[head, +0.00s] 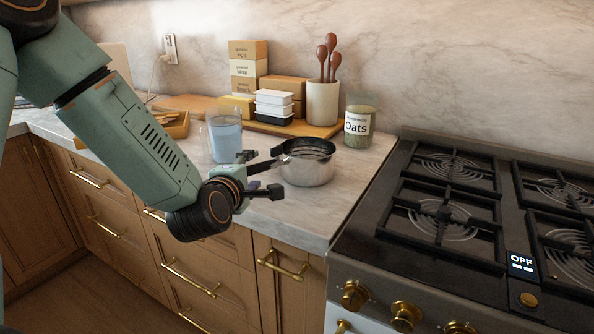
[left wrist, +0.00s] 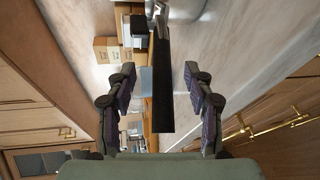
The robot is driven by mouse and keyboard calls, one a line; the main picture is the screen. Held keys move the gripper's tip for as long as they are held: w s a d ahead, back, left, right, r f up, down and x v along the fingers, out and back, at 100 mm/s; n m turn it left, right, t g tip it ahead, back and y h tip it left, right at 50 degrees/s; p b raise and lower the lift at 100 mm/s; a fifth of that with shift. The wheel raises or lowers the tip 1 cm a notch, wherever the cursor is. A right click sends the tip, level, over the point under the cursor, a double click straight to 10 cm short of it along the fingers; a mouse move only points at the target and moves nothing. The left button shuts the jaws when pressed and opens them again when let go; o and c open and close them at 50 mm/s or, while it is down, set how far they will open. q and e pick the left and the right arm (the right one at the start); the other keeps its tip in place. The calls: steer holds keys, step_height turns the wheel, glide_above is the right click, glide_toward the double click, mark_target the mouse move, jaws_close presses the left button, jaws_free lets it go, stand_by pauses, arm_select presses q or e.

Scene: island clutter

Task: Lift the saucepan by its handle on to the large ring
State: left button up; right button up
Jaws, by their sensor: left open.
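The steel saucepan (head: 308,172) stands upright on the marble counter, left of the stove, and its side shows at the top of the left wrist view (left wrist: 187,8). Its dark handle (left wrist: 162,88) points toward my left gripper. My left gripper (head: 262,174) is open beside the pan. In the left wrist view the handle lies between the two spread fingers (left wrist: 160,74), with gaps on both sides. The stove (head: 405,240) has several coil rings under black grates, including a front left ring (head: 444,222); I cannot tell which is largest. My right gripper is not in view.
A jug of bluish liquid (head: 225,140) stands close behind my left gripper. An oats jar (head: 359,126), a utensil crock (head: 322,104) and stacked boxes (head: 248,70) are at the back. The stove display (head: 522,263) reads OFF. Counter between pan and stove is clear.

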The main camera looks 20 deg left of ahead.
mark_target(259, 168)
arm_select(q)
steer(key=x, duration=0.2)
steer(key=d+x, duration=0.1)
steer(key=x, duration=0.1)
steer(key=shift+w+f, duration=0.1)
steer(key=shift+w, duration=0.05)
steer(key=shift+a+f, duration=0.1)
steer(key=shift+a, duration=0.2)
steer(key=shift+d, duration=0.2)
steer(key=c, duration=0.5)
steer(key=shift+a, duration=0.1)
jaws_close()
steer(key=shift+w+r, duration=0.15)
steer(key=shift+r, duration=0.05)
